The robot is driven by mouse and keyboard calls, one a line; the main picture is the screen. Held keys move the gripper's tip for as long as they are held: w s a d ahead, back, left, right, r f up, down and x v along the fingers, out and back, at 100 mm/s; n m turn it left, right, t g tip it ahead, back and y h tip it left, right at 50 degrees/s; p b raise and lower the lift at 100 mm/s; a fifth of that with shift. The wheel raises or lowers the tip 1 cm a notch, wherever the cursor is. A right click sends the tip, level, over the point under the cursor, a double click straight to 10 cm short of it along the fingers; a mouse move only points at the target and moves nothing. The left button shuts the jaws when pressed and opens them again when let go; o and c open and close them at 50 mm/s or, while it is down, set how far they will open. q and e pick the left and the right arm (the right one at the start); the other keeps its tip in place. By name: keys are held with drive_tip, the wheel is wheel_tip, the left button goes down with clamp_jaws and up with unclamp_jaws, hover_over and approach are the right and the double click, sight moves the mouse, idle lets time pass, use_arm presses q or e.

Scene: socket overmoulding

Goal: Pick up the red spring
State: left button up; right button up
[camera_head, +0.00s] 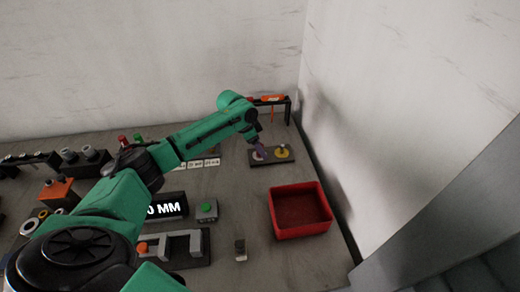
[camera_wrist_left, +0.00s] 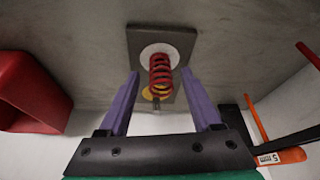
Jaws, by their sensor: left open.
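The red spring (camera_wrist_left: 160,68) shows in the left wrist view, in front of a white disc (camera_wrist_left: 147,52) on a dark plate (camera_wrist_left: 134,34). In the head view the plate (camera_head: 291,161) lies near the back right, and I cannot make out the spring beside my gripper. My left gripper (camera_head: 260,154) is over the plate's left part. In the wrist view its two purple fingers (camera_wrist_left: 160,84) are open, one on each side of the spring, with gaps visible. My right gripper is not in view.
A yellow disc (camera_head: 281,153) sits on the same plate, to the right. A red bin (camera_head: 299,226) stands in front of the plate. A dark rack with orange-handled tools (camera_head: 268,99) stands behind, near the wall. Table between plate and bin is clear.

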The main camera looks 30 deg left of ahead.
use_arm(q)
drive_tip(key=shift+a, duration=0.1)
drive_tip(key=c, duration=0.4)
clamp_jaws()
